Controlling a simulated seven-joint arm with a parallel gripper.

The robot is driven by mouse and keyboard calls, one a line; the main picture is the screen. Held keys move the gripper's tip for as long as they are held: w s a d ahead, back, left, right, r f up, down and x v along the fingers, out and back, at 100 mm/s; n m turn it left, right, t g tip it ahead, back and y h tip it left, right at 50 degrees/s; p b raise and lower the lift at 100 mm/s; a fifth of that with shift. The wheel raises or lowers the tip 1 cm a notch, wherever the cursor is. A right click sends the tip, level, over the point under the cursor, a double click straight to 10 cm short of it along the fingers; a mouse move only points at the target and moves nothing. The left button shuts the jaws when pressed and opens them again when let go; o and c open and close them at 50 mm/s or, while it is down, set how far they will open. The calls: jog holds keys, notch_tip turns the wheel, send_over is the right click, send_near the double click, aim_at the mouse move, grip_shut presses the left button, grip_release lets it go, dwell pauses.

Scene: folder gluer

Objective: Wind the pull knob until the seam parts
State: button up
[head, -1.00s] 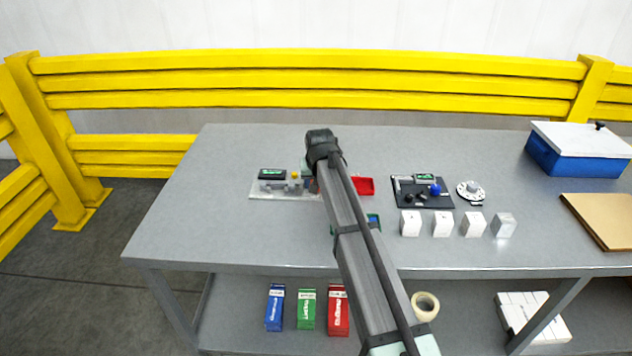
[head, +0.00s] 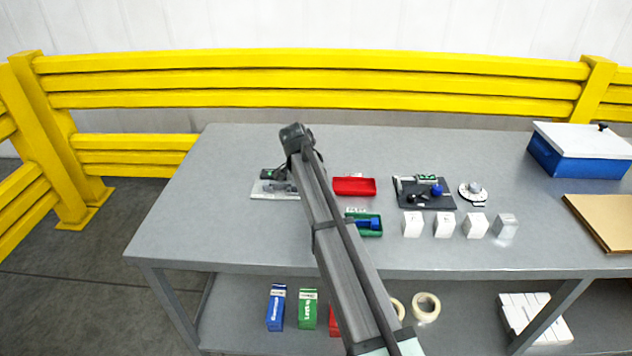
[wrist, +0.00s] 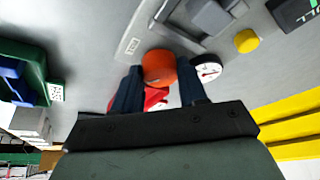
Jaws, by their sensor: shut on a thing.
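In the wrist view, my gripper (wrist: 160,80) has its two dark fingers on either side of a round orange-red knob (wrist: 159,66), shut on it. The knob appears to be the pull knob of the bench device beside it, whose grey parts (wrist: 208,16) show above it. A round white dial gauge (wrist: 207,68) and a yellow button (wrist: 247,40) are to its right. In the head view, the device's light base plate (head: 272,193) shows at the left of the table, and my arm hides the knob and fingertips. I cannot make out a seam.
A red tray (head: 354,186) and a green tray (head: 372,229) with a blue item are right of my arm. A black plate device (head: 422,202) with a blue knob, several white blocks (head: 412,225) and a blue box (head: 580,157) stand farther right. The table's left front is clear.

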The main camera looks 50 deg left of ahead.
jog(key=shift+a+m+h, duration=0.15)
jog(key=shift+m+h, duration=0.55)
jog(key=shift+m, duration=1.3)
jog(key=o, duration=0.8)
jog(key=shift+r, duration=0.1)
jog(key=v, duration=1.3)
jog(key=shift+a+r, duration=0.2)
jog(key=shift+r, duration=0.15)
